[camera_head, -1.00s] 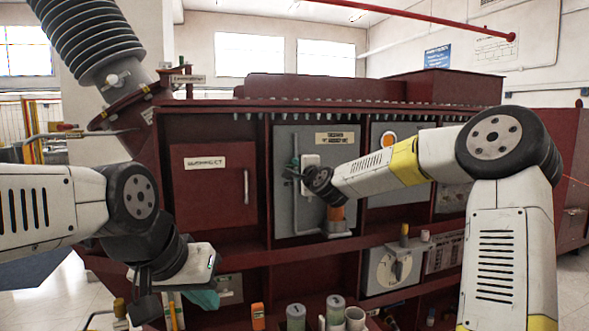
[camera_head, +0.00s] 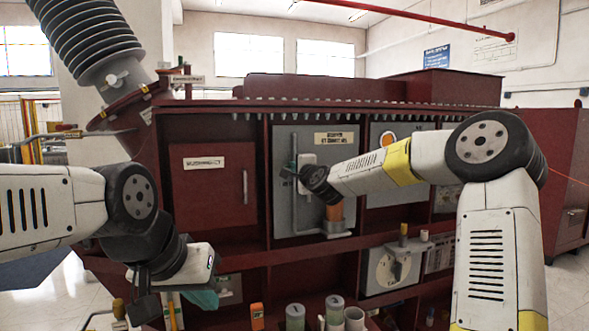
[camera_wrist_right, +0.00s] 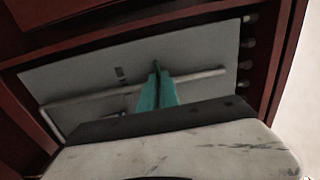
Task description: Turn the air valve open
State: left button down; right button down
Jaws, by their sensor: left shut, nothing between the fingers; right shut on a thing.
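The air valve is on the grey panel (camera_head: 345,225) with a vertical pipe (camera_head: 294,205) in the head view. My right gripper (camera_head: 288,172) is at the upper part of this pipe. In the right wrist view its teal fingers (camera_wrist_right: 157,85) are closed together on a small dark piece (camera_wrist_right: 156,66), which looks like the valve handle. The fingers hide most of it, so I cannot tell its angle. The pipe (camera_wrist_right: 100,97) shows behind them. My left gripper (camera_head: 203,299) is shut and empty at the lower left, away from the valve.
A red door with a handle (camera_head: 210,195) is left of the grey panel. A red ledge runs below the panels.

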jog(key=shift+f+n, duration=0.1)
jog(key=shift+n, duration=8.7)
jog(key=c, duration=1.6)
grip_release()
jog(key=v, duration=0.8)
